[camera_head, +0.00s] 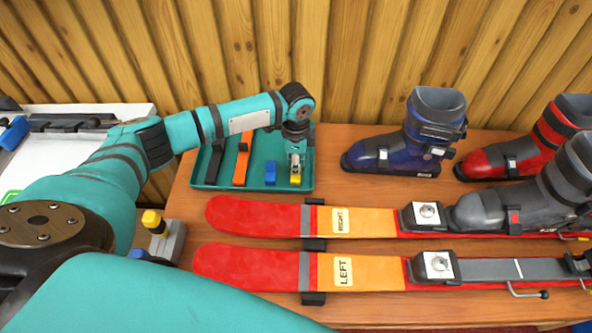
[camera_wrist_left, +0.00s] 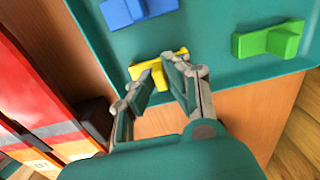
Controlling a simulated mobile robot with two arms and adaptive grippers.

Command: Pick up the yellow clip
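The yellow clip (camera_head: 295,180) is at the front right of the teal tray (camera_head: 223,179), near its front rim. In the left wrist view the clip (camera_wrist_left: 158,74) lies by the tray edge, partly hidden by the fingers. My left gripper (camera_head: 295,161) points down over it. In the left wrist view its fingertips (camera_wrist_left: 158,66) stand on either side of the clip's stem, which fills the narrow gap between them. The clip sits at tray level, not visibly raised. My right gripper is in neither view.
A blue clip (camera_head: 270,172), an orange strap (camera_head: 242,160) and a black strap (camera_head: 215,158) share the tray. A green clip (camera_wrist_left: 268,40) is also there. Skis (camera_head: 260,217) lie in front; boots (camera_head: 410,140) stand right. A yellow-topped grey device (camera_head: 165,240) is at left.

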